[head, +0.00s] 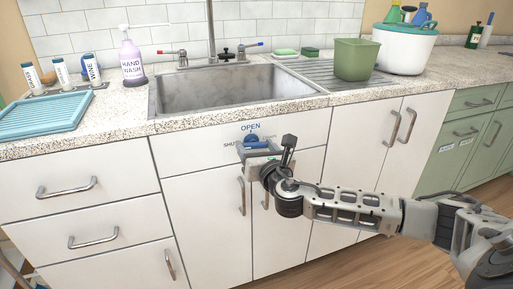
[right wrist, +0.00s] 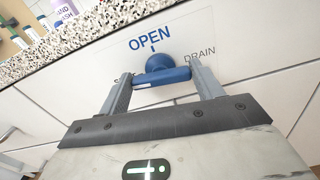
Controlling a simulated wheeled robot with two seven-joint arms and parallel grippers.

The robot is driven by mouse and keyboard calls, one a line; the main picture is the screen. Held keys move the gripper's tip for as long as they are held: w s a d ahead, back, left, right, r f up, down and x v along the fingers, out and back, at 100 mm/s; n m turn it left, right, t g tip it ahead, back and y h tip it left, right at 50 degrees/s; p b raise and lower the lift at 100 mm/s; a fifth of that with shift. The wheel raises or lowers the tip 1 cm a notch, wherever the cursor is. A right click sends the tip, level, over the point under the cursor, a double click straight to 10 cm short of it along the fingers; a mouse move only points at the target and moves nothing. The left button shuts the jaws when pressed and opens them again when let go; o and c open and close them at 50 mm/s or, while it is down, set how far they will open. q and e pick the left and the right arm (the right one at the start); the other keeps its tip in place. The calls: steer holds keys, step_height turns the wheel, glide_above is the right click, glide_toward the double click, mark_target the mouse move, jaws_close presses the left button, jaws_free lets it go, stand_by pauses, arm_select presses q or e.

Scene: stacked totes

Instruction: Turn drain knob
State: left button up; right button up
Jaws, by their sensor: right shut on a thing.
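The blue drain knob (right wrist: 163,72) is mounted on the white cabinet panel below the sink, with OPEN printed above it and DRAIN at its right. In the head view the knob (head: 251,140) is partly hidden by my right gripper (head: 259,148). My right gripper also fills the right wrist view (right wrist: 160,79), with one finger at each end of the knob's blue bar, and it is shut on the knob. A SHUT label shows left of the knob in the head view. My left gripper is not in view.
The steel sink (head: 215,88) is above the knob, behind the speckled counter edge (head: 140,133). Cabinet handles (head: 242,196) stick out below. A green bin (head: 355,59), a white tub (head: 404,52), a hand wash bottle (head: 132,60) and a blue rack (head: 45,113) stand on the counter.

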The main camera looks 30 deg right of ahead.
steer(key=m, duration=0.4)
steer(key=shift+f, duration=0.1)
steer(key=m, duration=0.5)
steer(key=shift+d, duration=0.1)
steer(key=m, duration=0.4)
steer(key=shift+f+m, duration=0.1)
steer(key=shift+m, duration=1.8)
steer(key=o, duration=1)
